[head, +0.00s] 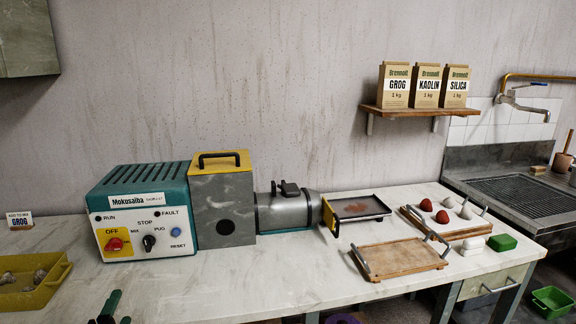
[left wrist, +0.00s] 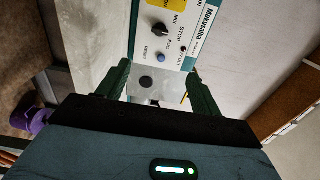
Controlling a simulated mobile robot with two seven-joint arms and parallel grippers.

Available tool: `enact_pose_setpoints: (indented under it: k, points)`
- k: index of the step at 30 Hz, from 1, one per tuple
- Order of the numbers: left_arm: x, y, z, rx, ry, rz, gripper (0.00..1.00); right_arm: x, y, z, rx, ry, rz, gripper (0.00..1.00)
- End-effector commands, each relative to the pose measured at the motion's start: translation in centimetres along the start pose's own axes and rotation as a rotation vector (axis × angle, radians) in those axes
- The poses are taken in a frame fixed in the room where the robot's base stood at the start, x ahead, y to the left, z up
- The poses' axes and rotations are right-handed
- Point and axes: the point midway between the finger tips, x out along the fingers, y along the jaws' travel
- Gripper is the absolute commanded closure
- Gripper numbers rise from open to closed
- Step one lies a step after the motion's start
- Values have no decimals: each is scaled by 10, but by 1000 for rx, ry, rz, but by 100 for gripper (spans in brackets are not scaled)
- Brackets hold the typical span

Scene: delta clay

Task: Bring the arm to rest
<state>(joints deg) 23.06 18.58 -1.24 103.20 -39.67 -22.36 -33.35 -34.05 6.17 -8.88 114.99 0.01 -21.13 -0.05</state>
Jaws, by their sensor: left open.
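My left gripper (head: 108,308) shows at the bottom left of the head view, low in front of the teal and grey pug mill (head: 150,210). In the left wrist view my left gripper (left wrist: 163,88) has its two dark green fingers apart with nothing between them. Beyond the fingers, the mill's white control panel (left wrist: 165,40) shows with its black knob and blue button. My right gripper is not in view.
A yellow tray (head: 50,284) with lumps stands at the left. An empty wooden board (head: 400,258) with handles and a second board with red and white balls (head: 442,217) lie at the right. The front middle of the table (head: 250,285) is clear.

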Motion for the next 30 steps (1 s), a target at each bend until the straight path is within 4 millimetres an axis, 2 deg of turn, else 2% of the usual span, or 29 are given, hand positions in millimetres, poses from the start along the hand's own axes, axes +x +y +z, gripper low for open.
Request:
enact_pose_setpoints:
  k: [1, 8, 11, 14, 18, 21, 24, 27, 30]
  points:
    - [-11, 13, -4, -37, 11, 35, 35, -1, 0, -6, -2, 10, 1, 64]
    - [-64, 66, -20, -239, 43, 190, 35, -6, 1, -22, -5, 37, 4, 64]
    - [-96, 92, -29, -349, 48, 274, 35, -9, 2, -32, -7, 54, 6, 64]
    - [-138, 119, -38, -484, 41, 377, 35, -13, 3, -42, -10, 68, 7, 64]
    - [-212, 152, -52, -712, 1, 539, 35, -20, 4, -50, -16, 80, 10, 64]
    - [-266, 169, -62, -878, -49, 650, 35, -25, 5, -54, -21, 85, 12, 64]
    - [-319, 179, -70, -1035, -114, 749, 35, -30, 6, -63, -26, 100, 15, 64]
    - [-362, 185, -77, -1164, -180, 825, 35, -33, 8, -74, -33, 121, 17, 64]
    - [-393, 187, -81, -1256, -235, 878, 35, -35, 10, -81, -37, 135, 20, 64]
